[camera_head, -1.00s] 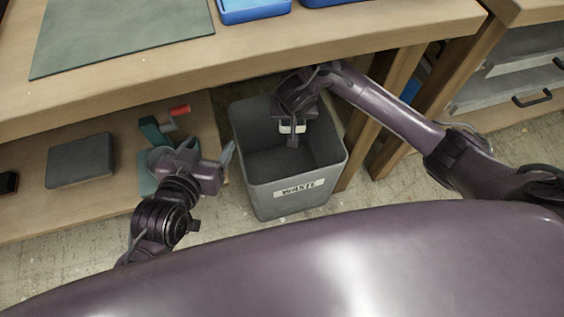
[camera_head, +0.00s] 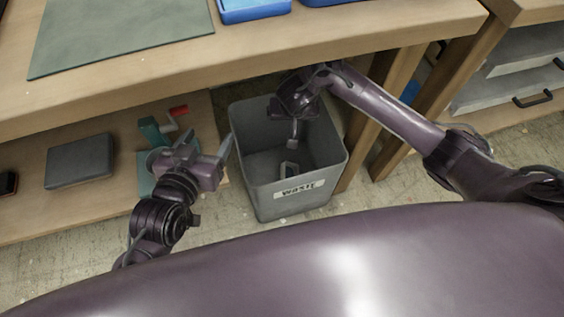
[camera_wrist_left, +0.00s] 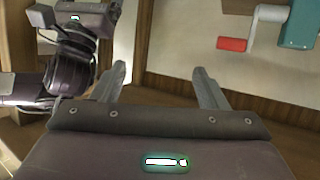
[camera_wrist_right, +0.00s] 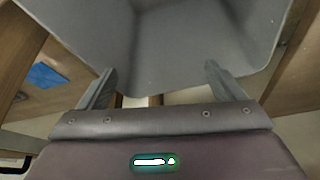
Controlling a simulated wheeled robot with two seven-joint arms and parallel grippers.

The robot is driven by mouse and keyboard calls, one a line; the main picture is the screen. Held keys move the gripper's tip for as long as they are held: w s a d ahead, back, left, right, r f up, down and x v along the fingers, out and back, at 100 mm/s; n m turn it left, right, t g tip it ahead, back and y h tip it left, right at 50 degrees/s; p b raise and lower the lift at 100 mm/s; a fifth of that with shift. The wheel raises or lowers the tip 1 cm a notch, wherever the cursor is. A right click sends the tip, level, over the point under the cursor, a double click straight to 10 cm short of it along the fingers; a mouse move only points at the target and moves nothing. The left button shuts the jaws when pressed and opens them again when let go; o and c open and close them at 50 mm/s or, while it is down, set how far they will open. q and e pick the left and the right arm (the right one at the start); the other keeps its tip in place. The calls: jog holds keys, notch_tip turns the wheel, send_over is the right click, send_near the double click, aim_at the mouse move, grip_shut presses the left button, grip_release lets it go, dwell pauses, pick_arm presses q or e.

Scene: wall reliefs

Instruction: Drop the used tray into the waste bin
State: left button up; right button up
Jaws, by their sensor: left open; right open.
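The grey waste bin (camera_head: 262,190), labelled "WASTE", stands on the floor by the workbench. A small pale-edged item (camera_head: 289,170), which looks like the used tray, is low inside the bin, tilted and apart from my right gripper. My right gripper (camera_head: 293,141) points down over the bin opening. In the right wrist view its fingers (camera_wrist_right: 161,72) are open and empty, with the bin's grey wall (camera_wrist_right: 190,40) beyond. My left gripper (camera_head: 207,149) is open and empty, left of the bin. Its spread fingers also show in the left wrist view (camera_wrist_left: 160,75).
A lower shelf at left bears a grey box (camera_head: 80,160) and a teal device with a red-handled crank (camera_head: 180,111). The workbench top (camera_head: 250,50) overhangs behind the bin, and a wooden leg (camera_head: 356,160) stands close on its right. Drawers (camera_head: 505,90) are at far right.

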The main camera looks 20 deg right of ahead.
pick_arm(q)
jog(key=s+a+f+g+y+p, duration=0.25)
jog(key=s+f+g, duration=0.45)
jog(key=s+f, duration=0.35)
pick_arm(e)
jog(key=d+p+v, duration=0.1)
jog(key=p+v, duration=0.2)
jog(key=v, duration=0.3)
pick_arm(q)
jog(key=s+a+n+g+y+p, duration=0.1)
jog(key=s+a+g+y+p, duration=0.1)
jog(key=a, duration=0.4)
jog(key=shift+a+r+g+y, duration=0.35)
jog(key=shift+g+y, duration=0.1)
jog(key=shift+g, duration=0.55)
pick_arm(e)
jog(key=s+a, duration=0.3)
jog(key=s, duration=0.8)
jog(key=shift+s+a+f, duration=0.2)
jog(key=shift+a+f, duration=0.1)
jog(key=shift+f, duration=0.15)
pick_arm(q)
jog(key=shift+w, duration=0.1)
